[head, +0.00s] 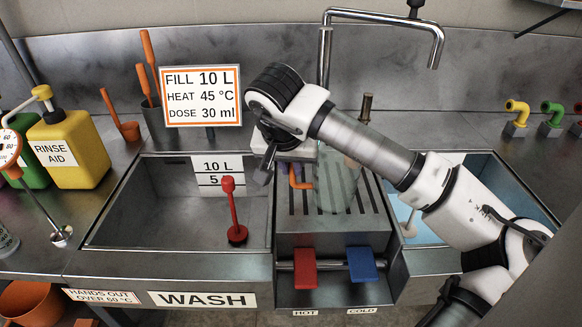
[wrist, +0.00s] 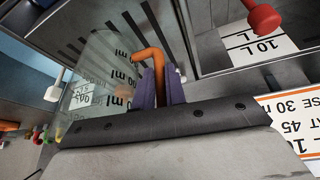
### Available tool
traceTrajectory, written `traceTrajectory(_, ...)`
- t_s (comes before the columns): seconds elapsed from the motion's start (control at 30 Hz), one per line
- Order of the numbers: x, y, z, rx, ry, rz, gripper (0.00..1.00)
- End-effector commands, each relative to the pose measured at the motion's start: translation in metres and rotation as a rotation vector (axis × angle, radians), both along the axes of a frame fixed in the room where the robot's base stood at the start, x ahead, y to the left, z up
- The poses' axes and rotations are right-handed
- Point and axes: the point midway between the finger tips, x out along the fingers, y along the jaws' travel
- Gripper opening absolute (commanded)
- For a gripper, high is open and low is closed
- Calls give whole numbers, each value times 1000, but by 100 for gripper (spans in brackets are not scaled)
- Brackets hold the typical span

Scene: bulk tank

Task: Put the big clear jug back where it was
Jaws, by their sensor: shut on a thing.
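The big clear jug (head: 338,185) is upright over the slotted drain rack (head: 375,225) between the two basins. My arm partly hides it in the head view. Whether its base touches the rack is hard to tell. Its orange handle (head: 298,178) faces left. In the wrist view the clear wall (wrist: 95,75) carries ml marks. My gripper (wrist: 162,85) has its purple fingers shut around the orange handle (wrist: 150,58). In the head view the fingers are mostly hidden behind my wrist.
The left WASH basin (head: 130,225) holds a red-handled plug (head: 236,233). Red (head: 304,268) and blue (head: 362,265) pedals sit in front of the rack. A tall tap (head: 325,50) rises behind. The right basin (head: 420,225) holds bluish liquid. A yellow RINSE AID bottle (head: 68,150) stands left.

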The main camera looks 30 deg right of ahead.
Motion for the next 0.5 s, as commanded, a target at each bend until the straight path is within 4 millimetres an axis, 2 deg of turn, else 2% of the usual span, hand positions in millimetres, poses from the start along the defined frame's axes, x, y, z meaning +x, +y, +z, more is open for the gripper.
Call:
traceTrajectory(0.17,0,0,-4,0,0,0,0)
traceTrajectory(0.2,0,0,-4,0,0,0,14)
traceTrajectory(0.37,0,0,-2,0,0,0,35)
traceTrajectory(0.5,0,0,-2,0,0,0,35)
